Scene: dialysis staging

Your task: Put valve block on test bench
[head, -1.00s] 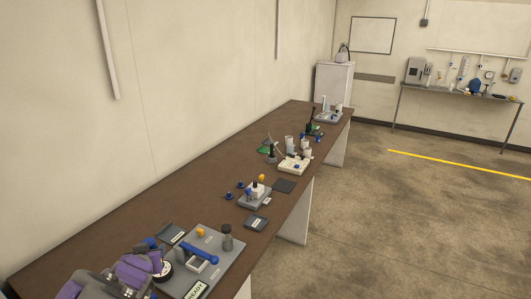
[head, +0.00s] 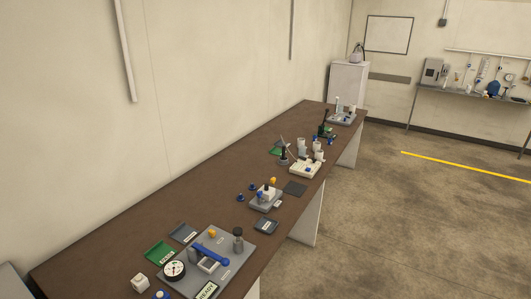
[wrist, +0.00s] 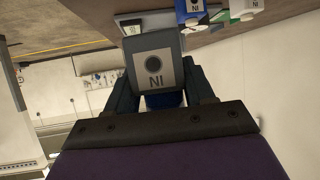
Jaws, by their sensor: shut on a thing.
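In the wrist view my gripper (wrist: 160,88) is shut on a grey block (wrist: 143,52) with a round dark port and a white label with letters like "IN", which I take for the valve block. The block sits between the two dark fingers, and its back is hidden by them. My gripper and the block are not in the head view. A long brown-topped bench (head: 170,210) runs along the wall there. A grey plate fixture (head: 236,262) marked "READY" stands on its near end; I cannot tell which one the task calls the test bench.
A round gauge (head: 174,270), green tray (head: 160,252) and white cube (head: 140,281) are near the fixture. Several small devices stand farther along. A second bench (head: 470,96) is at the far right. Floor (head: 410,230) right of the brown bench is clear.

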